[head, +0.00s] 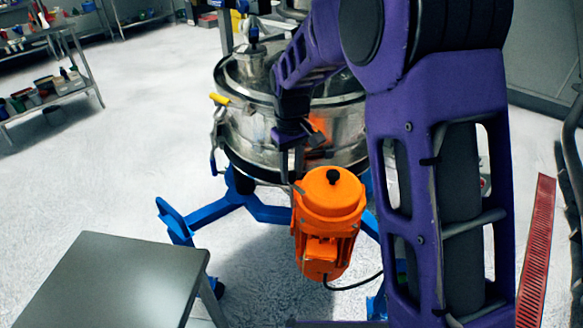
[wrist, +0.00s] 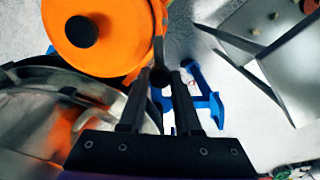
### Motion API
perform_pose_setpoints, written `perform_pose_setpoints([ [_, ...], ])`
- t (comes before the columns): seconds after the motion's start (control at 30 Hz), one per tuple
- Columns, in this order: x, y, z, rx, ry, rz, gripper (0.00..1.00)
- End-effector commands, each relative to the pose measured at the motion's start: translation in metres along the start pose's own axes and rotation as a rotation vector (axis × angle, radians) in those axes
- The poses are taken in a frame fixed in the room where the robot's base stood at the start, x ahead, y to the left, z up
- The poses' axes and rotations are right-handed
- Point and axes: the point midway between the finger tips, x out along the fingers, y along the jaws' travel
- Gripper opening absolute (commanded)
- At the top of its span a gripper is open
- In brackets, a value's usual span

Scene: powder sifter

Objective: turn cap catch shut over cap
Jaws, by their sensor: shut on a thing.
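The orange motor housing has a round cap (head: 332,190) with a black knob on top. The cap also shows from above in the wrist view (wrist: 100,35). A thin dark catch (wrist: 158,48) runs along the cap's edge to a dark end between my fingertips. My gripper (wrist: 160,80) is shut on that end, beside the cap. In the head view my gripper (head: 290,162) is at the cap's upper left. The fingers partly hide the catch, and I cannot tell whether it lies over the cap.
The steel sifter drum (head: 245,130) stands behind the motor on a blue frame (head: 205,212). A yellow-handled clamp (head: 219,99) is on its left rim. A grey table (head: 110,280) stands front left. Open floor lies left.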

Motion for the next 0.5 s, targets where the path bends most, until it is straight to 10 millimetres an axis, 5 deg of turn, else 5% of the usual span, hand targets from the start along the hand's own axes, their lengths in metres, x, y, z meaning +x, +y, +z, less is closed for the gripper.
perform_pose_setpoints([
  [0.5, -0.0017, 0.0002, -0.0006, -0.383, 0.003, 0.001, 0.00],
])
